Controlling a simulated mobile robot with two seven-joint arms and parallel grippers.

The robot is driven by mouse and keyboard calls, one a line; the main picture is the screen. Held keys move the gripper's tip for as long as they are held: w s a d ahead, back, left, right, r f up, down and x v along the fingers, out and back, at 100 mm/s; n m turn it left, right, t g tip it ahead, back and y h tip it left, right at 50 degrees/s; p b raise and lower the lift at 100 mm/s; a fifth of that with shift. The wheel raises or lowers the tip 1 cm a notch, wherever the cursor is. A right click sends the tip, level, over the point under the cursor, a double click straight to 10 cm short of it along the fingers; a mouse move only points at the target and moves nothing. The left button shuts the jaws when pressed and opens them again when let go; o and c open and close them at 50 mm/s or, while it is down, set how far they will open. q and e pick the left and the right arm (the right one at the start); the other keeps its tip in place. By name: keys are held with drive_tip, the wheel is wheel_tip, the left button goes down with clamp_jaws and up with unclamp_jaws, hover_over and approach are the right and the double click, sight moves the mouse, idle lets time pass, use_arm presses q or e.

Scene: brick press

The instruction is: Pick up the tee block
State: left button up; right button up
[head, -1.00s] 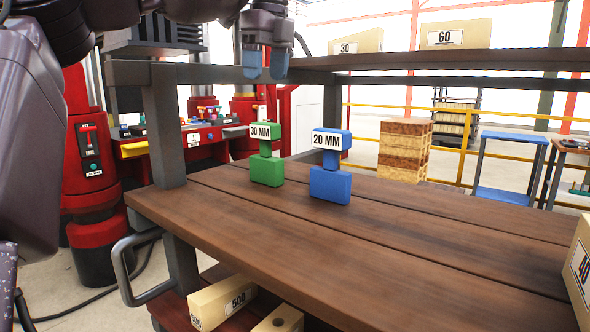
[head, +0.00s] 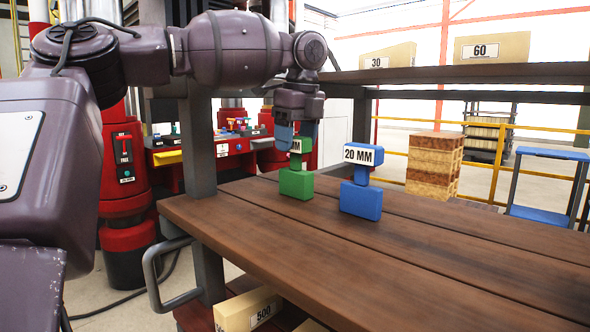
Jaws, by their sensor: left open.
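Two tee-shaped blocks stand upright on the wooden bench (head: 400,245). The green block (head: 296,184) stands on the left; its label is mostly covered by my gripper. The blue block (head: 361,200), labelled 20 MM, stands to its right. My left gripper (head: 297,138) points down at the top of the green block, its blue fingertips apart, one on each side of the block's upper part. I cannot tell whether the fingers touch it. My right gripper is not in view.
A shelf (head: 470,74) runs above the back of the bench and carries boxes marked 30 (head: 388,56) and 60 (head: 492,47). A bench post (head: 198,145) stands left of the blocks. The bench's front and right are clear.

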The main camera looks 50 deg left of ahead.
use_arm(q)
drive_tip(key=shift+f, duration=0.65)
drive_tip(key=shift+c, duration=0.4)
drive_tip(key=c, duration=0.9)
drive_tip(key=shift+r, duration=0.15)
wheel_tip(320, 180, up, 20)
drive_tip(key=shift+f, duration=0.1)
